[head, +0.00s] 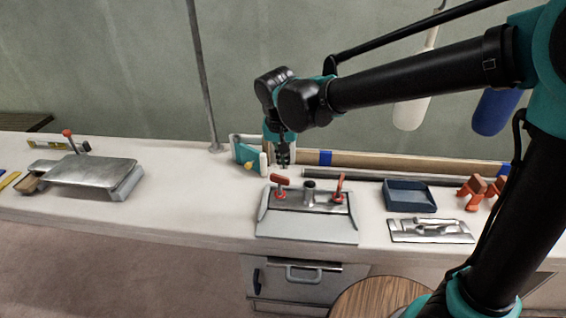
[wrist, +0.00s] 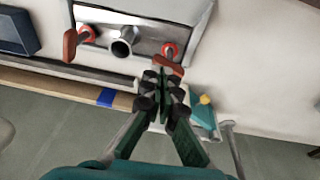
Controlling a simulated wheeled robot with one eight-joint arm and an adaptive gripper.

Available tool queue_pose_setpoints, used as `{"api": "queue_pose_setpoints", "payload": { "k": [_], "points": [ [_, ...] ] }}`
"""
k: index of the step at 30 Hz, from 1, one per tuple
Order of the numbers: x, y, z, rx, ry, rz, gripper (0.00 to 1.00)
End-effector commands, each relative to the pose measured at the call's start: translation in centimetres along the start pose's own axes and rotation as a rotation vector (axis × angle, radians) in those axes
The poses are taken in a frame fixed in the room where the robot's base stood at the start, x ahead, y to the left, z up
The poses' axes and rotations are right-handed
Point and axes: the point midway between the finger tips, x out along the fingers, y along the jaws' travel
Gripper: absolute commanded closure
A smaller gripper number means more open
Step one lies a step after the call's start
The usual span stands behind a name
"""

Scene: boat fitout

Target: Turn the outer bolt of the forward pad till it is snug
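In the head view a metal pad (head: 312,228) with a raised plate and a central stub (head: 309,190) sits on the pale bench top. It has a red-handled bolt on the left (head: 281,181) and another on the right (head: 340,184). My gripper (head: 283,166) points down just behind and above the left bolt. In the wrist view my gripper (wrist: 165,74) has its fingertips close together by the handle of that same bolt (wrist: 169,65). Contact cannot be told. The other bolt (wrist: 78,38) is apart from the fingers. The frames do not show which is the outer one.
A teal and white item (head: 245,154) stands behind the pad, close to my gripper. A dark blue tray (head: 409,195), a metal plate (head: 430,230) and orange clamps (head: 474,191) lie to the right. A grey slab (head: 83,172) lies far left. Bench space between is clear.

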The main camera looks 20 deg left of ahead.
Motion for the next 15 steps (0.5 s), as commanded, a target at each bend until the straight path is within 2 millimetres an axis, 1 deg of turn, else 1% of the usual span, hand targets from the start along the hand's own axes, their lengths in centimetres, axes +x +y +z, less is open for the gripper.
{"api": "queue_pose_setpoints", "payload": {
  "k": [15],
  "points": [
    [5.6, 0.0, 0.0, 0.001, 0.0, 0.0, 1.0]
  ]
}}
